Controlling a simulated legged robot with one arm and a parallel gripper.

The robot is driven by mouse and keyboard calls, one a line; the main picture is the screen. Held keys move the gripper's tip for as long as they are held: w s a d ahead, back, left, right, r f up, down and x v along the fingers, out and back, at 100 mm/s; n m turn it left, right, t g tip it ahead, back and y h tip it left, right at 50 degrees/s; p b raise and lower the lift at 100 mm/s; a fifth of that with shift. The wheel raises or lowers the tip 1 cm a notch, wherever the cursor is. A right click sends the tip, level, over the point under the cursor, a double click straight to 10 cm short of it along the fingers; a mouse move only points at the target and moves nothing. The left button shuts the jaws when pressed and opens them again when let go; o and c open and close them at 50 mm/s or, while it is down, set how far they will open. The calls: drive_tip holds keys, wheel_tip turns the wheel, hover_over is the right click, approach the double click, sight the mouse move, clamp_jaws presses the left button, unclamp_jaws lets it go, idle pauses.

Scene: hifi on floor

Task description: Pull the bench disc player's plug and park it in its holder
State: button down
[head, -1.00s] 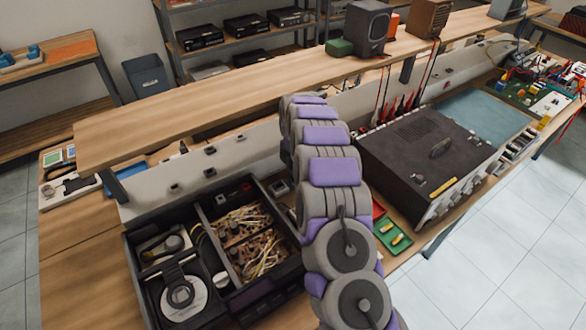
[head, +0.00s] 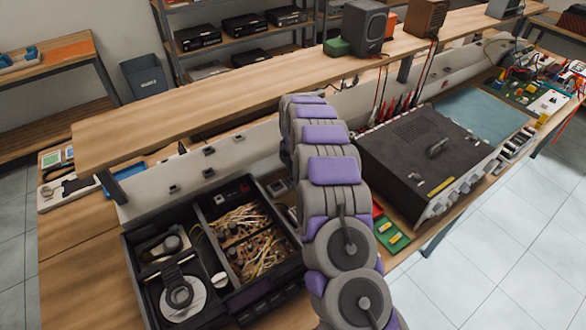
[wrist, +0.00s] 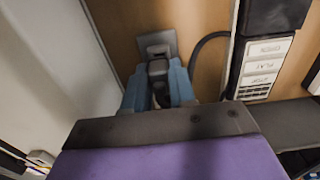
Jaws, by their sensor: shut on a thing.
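The bench disc player (head: 215,255) lies opened at the lower left of the head view, its disc and wiring showing. Its buttoned front (wrist: 264,75) seems to show at the right of the wrist view. My gripper (wrist: 158,82) has its blue fingers shut on a dark plug (wrist: 157,68). Just beyond the plug is a grey square fitting (wrist: 156,43) by the wooden surface. I cannot tell whether it is the holder or a socket, or whether the plug sits in it. A black cable (wrist: 197,55) curves to the right of the fingers. My arm hides the gripper in the head view.
A pale rail with small sockets (head: 208,151) runs behind the player, below a wooden shelf (head: 230,95). A large dark instrument (head: 425,155) stands to the right of my arm. Small red and green trays (head: 390,232) lie between. In the wrist view a pale panel (wrist: 55,60) is close on the left.

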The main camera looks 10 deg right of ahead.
drive_tip(key=shift+f, duration=0.5)
idle(0.5)
drive_tip(key=shift+r, duration=0.2)
drive_tip(key=shift+r+p, duration=0.75)
drive_tip(key=shift+r, duration=1.6)
drive_tip(key=shift+s+a+r+m, duration=0.15)
drive_tip(key=shift+s+r+m, duration=0.35)
drive_tip(key=shift+m, duration=0.4)
drive_tip(key=s+r+m, duration=0.3)
drive_tip(key=s+m, duration=0.4)
drive_tip(key=m, duration=0.3)
drive_tip(key=s+r+m, duration=0.4)
drive_tip(key=s+m, duration=0.3)
drive_tip(key=m, duration=0.3)
drive_tip(key=shift+s+m, duration=0.3)
drive_tip(key=shift+s, duration=0.05)
